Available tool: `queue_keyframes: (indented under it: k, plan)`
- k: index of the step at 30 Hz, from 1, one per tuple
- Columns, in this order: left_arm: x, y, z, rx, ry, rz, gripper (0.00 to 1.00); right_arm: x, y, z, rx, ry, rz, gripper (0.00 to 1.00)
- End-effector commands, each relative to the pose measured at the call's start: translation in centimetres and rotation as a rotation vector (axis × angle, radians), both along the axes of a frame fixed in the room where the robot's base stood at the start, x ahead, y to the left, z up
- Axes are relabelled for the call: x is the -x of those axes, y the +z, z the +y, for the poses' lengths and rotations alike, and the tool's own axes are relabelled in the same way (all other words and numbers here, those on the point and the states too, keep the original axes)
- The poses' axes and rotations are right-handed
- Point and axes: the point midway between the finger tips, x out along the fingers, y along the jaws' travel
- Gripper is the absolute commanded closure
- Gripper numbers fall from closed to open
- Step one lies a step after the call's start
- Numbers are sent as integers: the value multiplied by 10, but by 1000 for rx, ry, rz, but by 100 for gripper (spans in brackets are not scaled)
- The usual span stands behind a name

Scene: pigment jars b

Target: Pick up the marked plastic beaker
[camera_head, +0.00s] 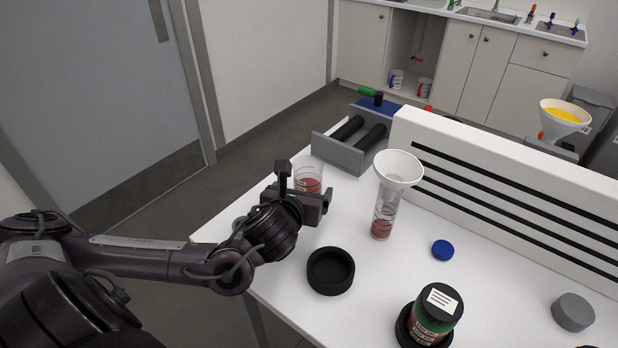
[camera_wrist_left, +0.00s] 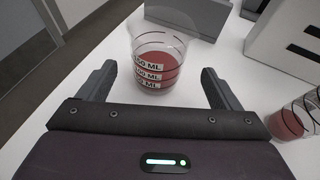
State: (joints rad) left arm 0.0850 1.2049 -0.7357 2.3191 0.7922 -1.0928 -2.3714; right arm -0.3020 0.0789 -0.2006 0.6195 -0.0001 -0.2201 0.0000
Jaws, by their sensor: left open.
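The marked plastic beaker (camera_head: 309,168) is clear, with red contents in its lower part, and stands upright near the table's far left edge. In the left wrist view the beaker (camera_wrist_left: 158,58) shows black ring lines and white ML labels. My left gripper (camera_head: 306,184) is open, at the near side of the beaker, and partly hides it in the head view. In the left wrist view its two fingers (camera_wrist_left: 158,72) are spread to the left and right of the beaker, with gaps on both sides. My right gripper is not in view.
A clear cylinder (camera_head: 381,222) with red contents and a white funnel (camera_head: 399,168) stands to the right. A black ring holder (camera_head: 330,272), blue cap (camera_head: 443,250), lidded jar (camera_head: 434,312) and grey disc (camera_head: 573,312) are nearer. A grey roller device (camera_head: 352,143) and white slotted panel (camera_head: 480,158) lie behind.

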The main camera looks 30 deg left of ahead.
Motion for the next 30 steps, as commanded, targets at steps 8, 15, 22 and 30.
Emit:
queue_keyframes:
  k: [8,15,22,30]
  plan:
    - [-21,-2,9,3,2,3,14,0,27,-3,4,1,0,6]
    - [-48,-16,19,3,1,1,14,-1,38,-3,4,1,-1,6]
    - [-53,-19,20,2,-1,1,14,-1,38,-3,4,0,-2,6]
    - [-52,-19,20,2,-1,1,39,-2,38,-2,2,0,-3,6]
